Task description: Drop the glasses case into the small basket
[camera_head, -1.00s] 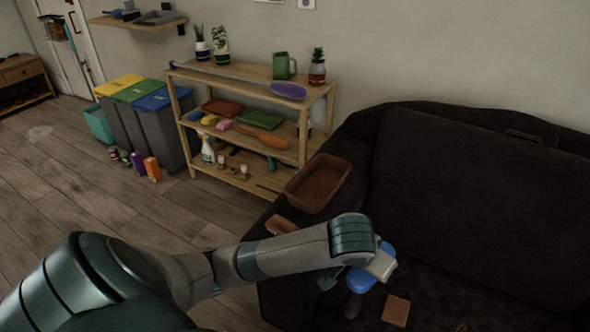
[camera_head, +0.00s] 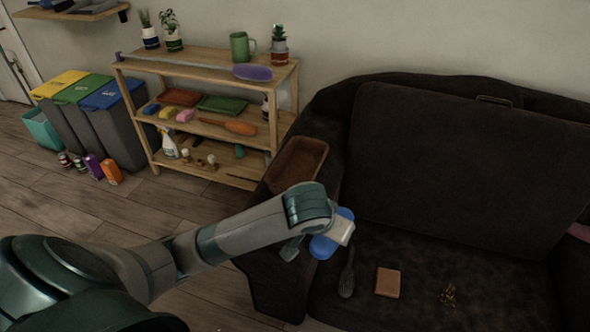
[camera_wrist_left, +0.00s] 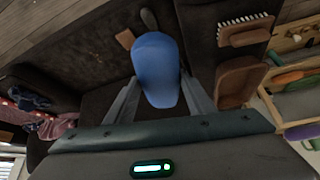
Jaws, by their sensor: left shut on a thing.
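My left gripper (camera_head: 318,240) is shut on the blue glasses case (camera_head: 324,246) and holds it above the sofa, by the inner side of its left arm. In the left wrist view the case (camera_wrist_left: 157,68) sits between the two fingers of the gripper (camera_wrist_left: 160,98). The small brown basket (camera_head: 300,152) rests on the sofa's left arm, beyond and a little left of the gripper. It shows right of the case in the left wrist view (camera_wrist_left: 240,82). The case is apart from the basket. My right gripper is not in view.
A wooden brush (camera_wrist_left: 245,30) lies beside the basket; my arm hides it in the head view. A dark long-handled item (camera_head: 347,275), a tan block (camera_head: 388,282) and a small brown thing (camera_head: 448,295) lie on the seat. A laden shelf (camera_head: 205,62) stands behind left.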

